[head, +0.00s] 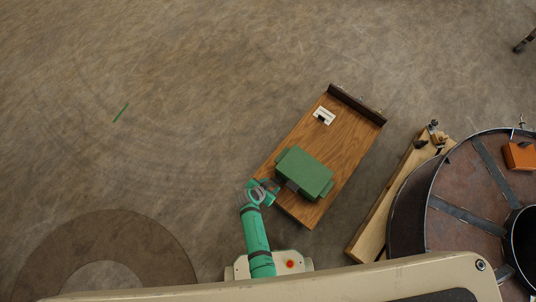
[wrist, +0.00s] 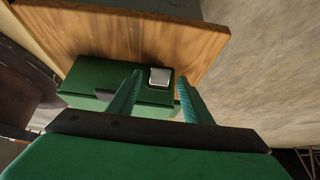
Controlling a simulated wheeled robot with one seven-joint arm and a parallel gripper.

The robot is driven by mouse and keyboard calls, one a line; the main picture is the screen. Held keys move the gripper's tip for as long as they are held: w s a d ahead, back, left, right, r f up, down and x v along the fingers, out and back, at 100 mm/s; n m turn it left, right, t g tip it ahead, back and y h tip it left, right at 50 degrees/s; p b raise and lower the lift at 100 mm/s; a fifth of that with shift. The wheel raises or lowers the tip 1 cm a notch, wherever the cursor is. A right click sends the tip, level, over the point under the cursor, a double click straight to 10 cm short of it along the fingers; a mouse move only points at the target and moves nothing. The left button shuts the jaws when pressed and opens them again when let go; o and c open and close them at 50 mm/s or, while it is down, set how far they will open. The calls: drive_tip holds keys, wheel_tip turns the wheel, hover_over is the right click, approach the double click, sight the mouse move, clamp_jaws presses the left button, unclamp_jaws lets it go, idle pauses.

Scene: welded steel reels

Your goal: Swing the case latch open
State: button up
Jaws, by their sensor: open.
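The green case (head: 306,170) sits on the wooden bench top, near its lower end. In the wrist view the case (wrist: 85,80) shows a small pale grey plate, which looks like the latch (wrist: 160,75), on the side facing me. My gripper (head: 272,189) is at the lower left side of the case. In the wrist view my gripper (wrist: 159,80) is open, with one finger on each side of the latch. I cannot tell whether the fingers touch it. The latch's hinge is not clear.
The wooden bench top (head: 345,148) has a dark raised rail (head: 357,105) at its far end and a small white fitting (head: 324,115). A big steel reel (head: 455,185) and a timber beam (head: 385,205) stand to the right.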

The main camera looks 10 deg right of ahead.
drive_tip(key=v, duration=1)
drive_tip(key=shift+r, duration=0.2)
drive_tip(key=shift+s+a, duration=0.1)
